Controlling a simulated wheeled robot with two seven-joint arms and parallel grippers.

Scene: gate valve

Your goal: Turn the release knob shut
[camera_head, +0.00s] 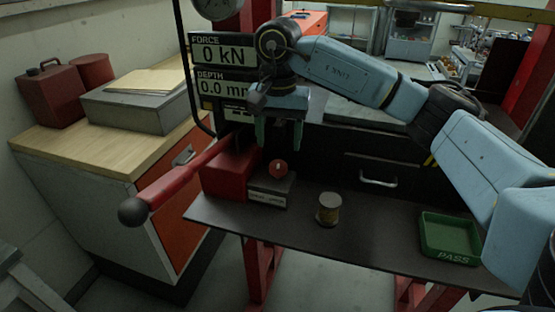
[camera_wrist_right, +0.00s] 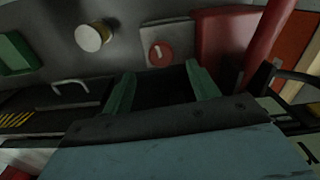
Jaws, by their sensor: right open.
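The release knob (camera_head: 278,168) is a small round red knob with a white mark, on the front of a grey block (camera_head: 268,192) beside a red housing. It also shows in the right wrist view (camera_wrist_right: 160,53), just beyond the fingers, with its white mark close to upright in that picture. My right gripper (camera_head: 279,147) is open, its green fingers pointing down above and behind the knob in the head view, apart from it. In the right wrist view the fingers (camera_wrist_right: 161,82) are spread with nothing between them. My left gripper is not in view.
A red lever with a dark ball end (camera_head: 133,211) reaches out to the left. A small can (camera_head: 328,209) stands on the dark bench, and a green PASS tray (camera_head: 449,237) lies at its right. Displays read 0 kN and 0.0 mm. Bare bench lies between can and tray.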

